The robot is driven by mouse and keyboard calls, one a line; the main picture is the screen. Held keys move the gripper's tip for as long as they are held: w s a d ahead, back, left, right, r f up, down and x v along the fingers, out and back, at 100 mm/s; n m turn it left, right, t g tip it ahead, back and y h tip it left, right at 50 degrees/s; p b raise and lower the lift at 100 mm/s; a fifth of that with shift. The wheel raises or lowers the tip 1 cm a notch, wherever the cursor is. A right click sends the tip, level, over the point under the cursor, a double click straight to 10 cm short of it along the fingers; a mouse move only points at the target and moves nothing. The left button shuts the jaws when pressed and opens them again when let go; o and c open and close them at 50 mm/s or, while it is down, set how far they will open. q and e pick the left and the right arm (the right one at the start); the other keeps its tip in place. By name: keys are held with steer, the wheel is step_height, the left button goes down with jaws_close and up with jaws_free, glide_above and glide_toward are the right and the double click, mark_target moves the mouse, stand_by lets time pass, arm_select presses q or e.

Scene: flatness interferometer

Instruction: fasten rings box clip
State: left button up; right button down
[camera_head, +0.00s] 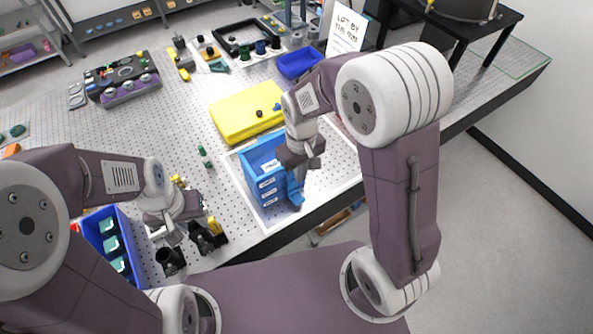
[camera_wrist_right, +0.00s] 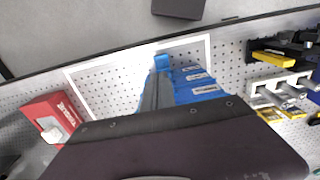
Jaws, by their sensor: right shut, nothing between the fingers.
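A blue box (camera_head: 257,160) with white labels on its front stands inside a white-bordered area at the table's front edge. It also shows in the right wrist view (camera_wrist_right: 196,82), partly behind my gripper. A blue upright part (camera_head: 295,190) stands at its right front corner; I cannot tell whether it is the clip. My right gripper (camera_head: 298,168) is shut and empty, pointing down at the box's right side; its fingertips are partly hidden, and I cannot tell whether they touch the box. My left gripper (camera_head: 176,232) points down left of the box, its jaw opening unclear.
A yellow case (camera_head: 240,110) lies behind the box. A blue bin (camera_head: 90,232) with teal pieces and black round parts (camera_head: 170,260) lie near my left gripper. A red box (camera_wrist_right: 50,112) shows in the right wrist view.

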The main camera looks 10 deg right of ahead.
step_height(320, 180, up, 4)
steer(key=p, duration=0.3)
steer(key=shift+r, duration=0.15)
stand_by(0.3)
